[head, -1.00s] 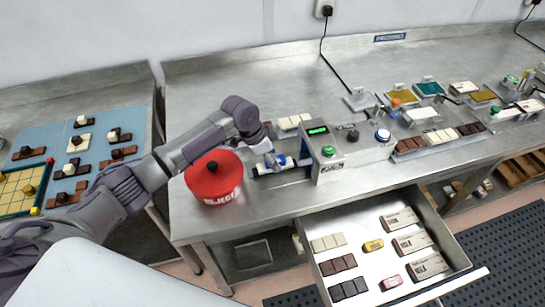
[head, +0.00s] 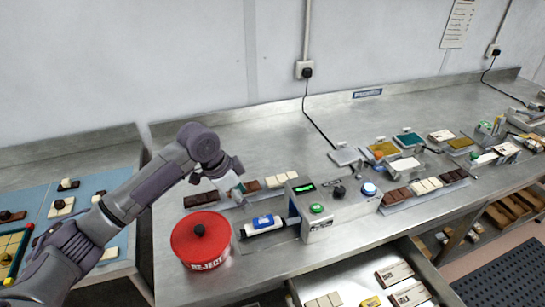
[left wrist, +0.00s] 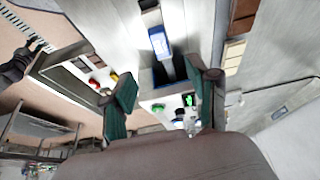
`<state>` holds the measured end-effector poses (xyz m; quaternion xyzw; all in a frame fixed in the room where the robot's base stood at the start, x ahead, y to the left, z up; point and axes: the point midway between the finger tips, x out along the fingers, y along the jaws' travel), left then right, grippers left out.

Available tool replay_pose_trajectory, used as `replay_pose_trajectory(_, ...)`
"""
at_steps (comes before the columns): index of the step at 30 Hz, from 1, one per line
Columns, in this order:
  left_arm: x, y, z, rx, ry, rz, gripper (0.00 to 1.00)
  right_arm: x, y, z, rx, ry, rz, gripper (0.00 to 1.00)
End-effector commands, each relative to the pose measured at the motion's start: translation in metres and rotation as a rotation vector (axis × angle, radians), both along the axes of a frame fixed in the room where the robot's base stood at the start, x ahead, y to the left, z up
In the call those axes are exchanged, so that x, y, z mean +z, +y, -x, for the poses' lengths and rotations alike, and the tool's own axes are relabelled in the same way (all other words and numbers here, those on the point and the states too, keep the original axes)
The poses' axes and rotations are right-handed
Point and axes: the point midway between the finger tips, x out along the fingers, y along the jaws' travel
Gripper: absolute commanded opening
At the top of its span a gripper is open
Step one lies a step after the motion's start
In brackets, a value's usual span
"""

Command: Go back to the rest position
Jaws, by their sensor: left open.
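My left gripper (head: 236,190) is open and empty. In the head view it hangs above the steel bench, behind the red reject bin and near a row of chocolate bars. The left wrist view shows its two green-padded fingers (left wrist: 168,98) spread apart, with nothing between them. Beyond them lies a blue and white device (head: 263,224), which also shows in the left wrist view (left wrist: 159,40). It lies on the bench, apart from the fingers.
The red reject bin (head: 202,240) stands beside the blue and white device. A control box (head: 318,207) with a green display is to the right. An open drawer (head: 345,278) juts out in front. Several moulds and bars line the bench at right.

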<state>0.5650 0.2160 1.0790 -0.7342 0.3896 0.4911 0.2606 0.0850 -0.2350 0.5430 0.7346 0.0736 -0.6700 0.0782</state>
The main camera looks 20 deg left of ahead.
Motion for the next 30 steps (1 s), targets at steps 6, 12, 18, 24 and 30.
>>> replay_pose_trajectory(6,-0.019,-0.016,0.016,-0.007,0.009,0.001,0.59,0.0,0.0,0.0,0.0,0.0,0.0,0.37)
replay_pose_trajectory(12,-0.079,-0.065,0.086,0.048,0.019,0.025,0.59,0.0,0.001,0.0,0.0,0.0,-0.001,0.37)
replay_pose_trajectory(18,-0.11,-0.081,0.167,0.263,0.02,0.053,0.59,0.0,0.001,0.0,0.0,0.0,-0.001,0.37)
replay_pose_trajectory(24,-0.117,-0.064,0.218,0.469,0.029,0.035,0.59,0.0,0.001,0.0,-0.001,0.0,-0.001,0.37)
replay_pose_trajectory(30,-0.117,-0.042,0.256,0.63,0.041,-0.005,0.59,0.0,0.001,0.0,-0.001,0.0,-0.001,0.37)
